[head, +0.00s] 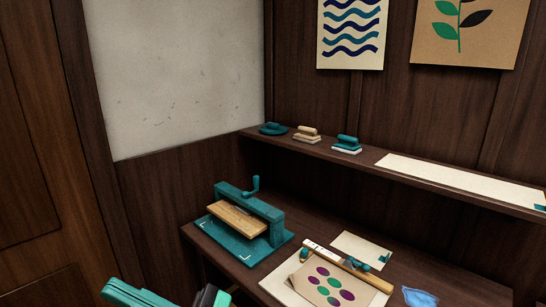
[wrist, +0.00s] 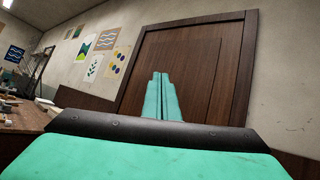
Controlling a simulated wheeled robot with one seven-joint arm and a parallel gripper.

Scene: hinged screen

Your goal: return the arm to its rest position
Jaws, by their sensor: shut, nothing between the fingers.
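My gripper (wrist: 163,97) shows in the wrist view as two teal fingers side by side with no visible gap. It is shut and holds nothing. The fingers point up toward a dark wooden door (wrist: 185,70). The rest of my arm is out of frame.
On the bench stand a teal press (head: 262,217) with a crank and a dotted print (head: 320,287) beside a wooden bar with teal knobs. A blue cloth-like piece (head: 419,297) lies right. A shelf (head: 365,160) holds several handled blocks. The space before the door looks clear.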

